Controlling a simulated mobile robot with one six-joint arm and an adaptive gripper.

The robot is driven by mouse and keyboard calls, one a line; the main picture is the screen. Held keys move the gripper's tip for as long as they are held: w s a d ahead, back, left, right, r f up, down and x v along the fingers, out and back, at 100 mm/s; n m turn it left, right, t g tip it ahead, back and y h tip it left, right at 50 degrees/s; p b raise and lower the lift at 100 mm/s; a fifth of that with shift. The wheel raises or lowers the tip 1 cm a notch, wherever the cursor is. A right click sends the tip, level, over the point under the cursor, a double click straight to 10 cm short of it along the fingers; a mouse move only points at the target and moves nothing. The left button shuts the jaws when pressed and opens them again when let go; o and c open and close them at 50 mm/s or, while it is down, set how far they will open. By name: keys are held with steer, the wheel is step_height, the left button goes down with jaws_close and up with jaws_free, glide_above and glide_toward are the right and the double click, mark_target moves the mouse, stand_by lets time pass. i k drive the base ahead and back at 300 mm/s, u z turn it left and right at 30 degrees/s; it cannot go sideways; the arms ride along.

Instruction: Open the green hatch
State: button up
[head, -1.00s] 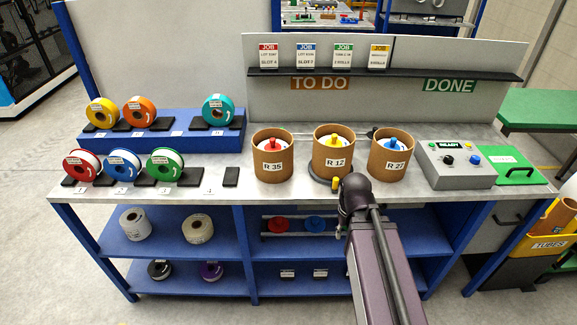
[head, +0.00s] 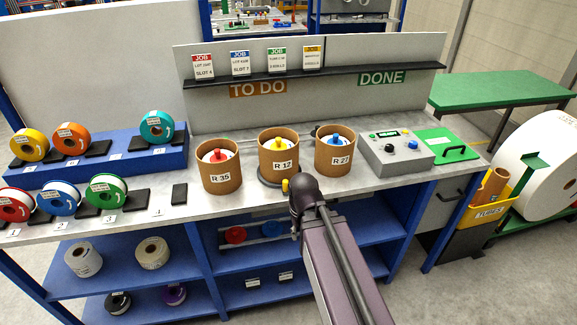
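The green hatch (head: 436,141) is a flat green panel at the right end of the workbench. It lies flat and looks shut. A dark bar handle (head: 454,150) sits on it, and a small pale label is on its left part. My gripper is not clearly visible. My arm rises from the bottom of the head view to a dark joint in front of the R 12 tub, well left of the hatch. The arm's end is hidden behind that joint.
A grey control box (head: 396,152) with knobs stands just left of the hatch. Three brown tubs, R 35 (head: 218,178), R 12 (head: 278,165) and R 27 (head: 334,160), line the bench further left. A yellow tubes bin (head: 487,212) stands right of the bench.

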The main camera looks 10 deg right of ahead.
mark_target(442, 140)
steer(key=z, duration=1.2)
steer(key=k, duration=0.65)
steer(key=z, duration=0.65)
steer(key=i, duration=0.8)
steer(key=z, duration=0.15)
